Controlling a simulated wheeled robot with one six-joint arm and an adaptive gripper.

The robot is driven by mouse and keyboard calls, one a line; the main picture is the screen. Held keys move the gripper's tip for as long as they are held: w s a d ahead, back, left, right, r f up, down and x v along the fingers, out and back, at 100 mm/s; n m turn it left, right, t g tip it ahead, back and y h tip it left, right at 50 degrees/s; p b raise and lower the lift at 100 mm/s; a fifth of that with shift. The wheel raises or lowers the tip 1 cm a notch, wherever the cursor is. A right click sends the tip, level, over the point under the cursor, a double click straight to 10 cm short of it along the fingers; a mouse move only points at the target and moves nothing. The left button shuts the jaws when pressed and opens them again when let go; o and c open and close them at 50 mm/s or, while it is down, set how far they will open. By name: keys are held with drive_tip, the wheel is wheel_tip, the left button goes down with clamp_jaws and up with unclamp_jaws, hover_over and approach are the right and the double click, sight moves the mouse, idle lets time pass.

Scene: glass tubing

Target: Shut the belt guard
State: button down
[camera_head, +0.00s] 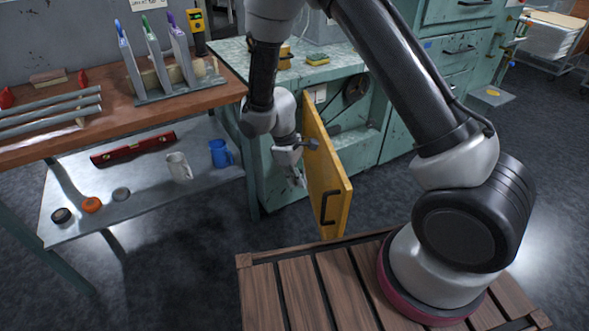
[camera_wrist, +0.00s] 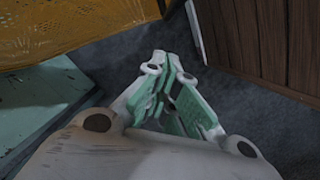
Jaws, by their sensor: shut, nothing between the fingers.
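The belt guard (camera_head: 328,178) is a yellow hinged panel with a dark handle (camera_head: 328,209) near its free end. It stands swung open from the front of the green machine cabinet (camera_head: 287,172), with a pulley (camera_head: 355,88) showing in the opening behind it. My gripper (camera_head: 298,182) is on the left side of the guard, close to its face; I cannot tell whether it touches. In the wrist view my gripper (camera_wrist: 168,72) is shut and empty, with its green-padded fingers together. A yellow panel, the guard (camera_wrist: 70,30), fills the upper left there.
A workbench (camera_head: 120,125) with a lower shelf (camera_head: 140,205) holding mugs and tape rolls stands at the left. My slatted wooden deck (camera_head: 270,290) is in front. Dark floor (camera_head: 200,260) lies clear between them. Yellow-green sponge (camera_head: 318,59) lies on the cabinet top.

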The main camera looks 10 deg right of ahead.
drive_tip(key=shift+s+d+f, duration=0.7)
drive_tip(key=shift+d, duration=0.3)
drive_tip(key=shift+s+d+f, duration=0.7)
drive_tip(key=shift+d, duration=0.25)
